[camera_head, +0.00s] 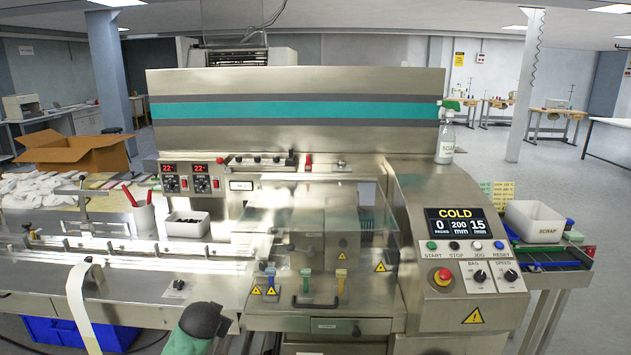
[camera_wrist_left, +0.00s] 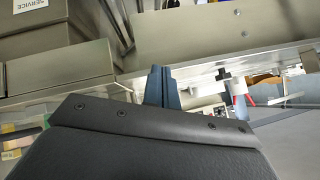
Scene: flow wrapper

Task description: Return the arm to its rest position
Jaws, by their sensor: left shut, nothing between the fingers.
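My left gripper (camera_wrist_left: 162,88) shows in the left wrist view as two blue-grey fingers pressed together, with nothing between them. In the head view a dark and green part of my arm shows at the bottom, left of centre, in front of the machine; the fingers are not visible there. My right gripper is not in view.
The steel flow wrapper (camera_head: 300,85) fills the middle, with its control panel (camera_head: 465,255) reading COLD at right. A white scrap bin (camera_head: 533,222) stands beyond it. A blue crate (camera_head: 75,335) is under the left conveyor. A spray bottle (camera_head: 445,140) stands on the machine.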

